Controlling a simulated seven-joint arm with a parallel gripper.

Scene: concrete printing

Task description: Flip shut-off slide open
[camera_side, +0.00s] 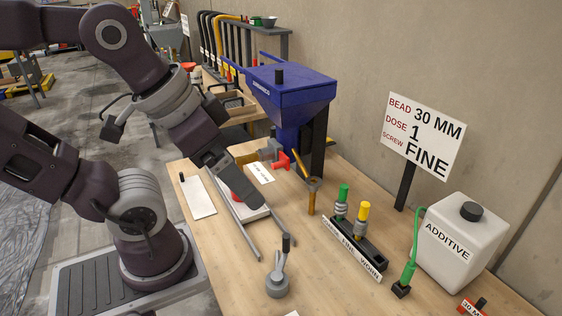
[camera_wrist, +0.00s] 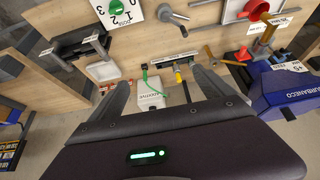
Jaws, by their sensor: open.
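A blue hopper (camera_side: 292,88) stands at the back of the bench. A grey fitting with a red handle (camera_side: 281,163) sits low at its front left; this looks like the shut-off slide, but its position, open or closed, is too small to tell. In the wrist view the hopper (camera_wrist: 284,92) is at the right, with a red part (camera_wrist: 241,54) near it. My gripper (camera_side: 247,196) is over the bench, left of the red handle and apart from it. In the wrist view its two fingers are spread with nothing held between them (camera_wrist: 161,77).
A wooden-handled tool (camera_side: 312,196), a rack with green and yellow tools (camera_side: 355,240), a grey lever (camera_side: 278,282) and a white ADDITIVE container (camera_side: 462,240) stand on the bench. A sign (camera_side: 424,135) stands behind. A white plate (camera_side: 197,197) lies left. Bare wood is free at the front.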

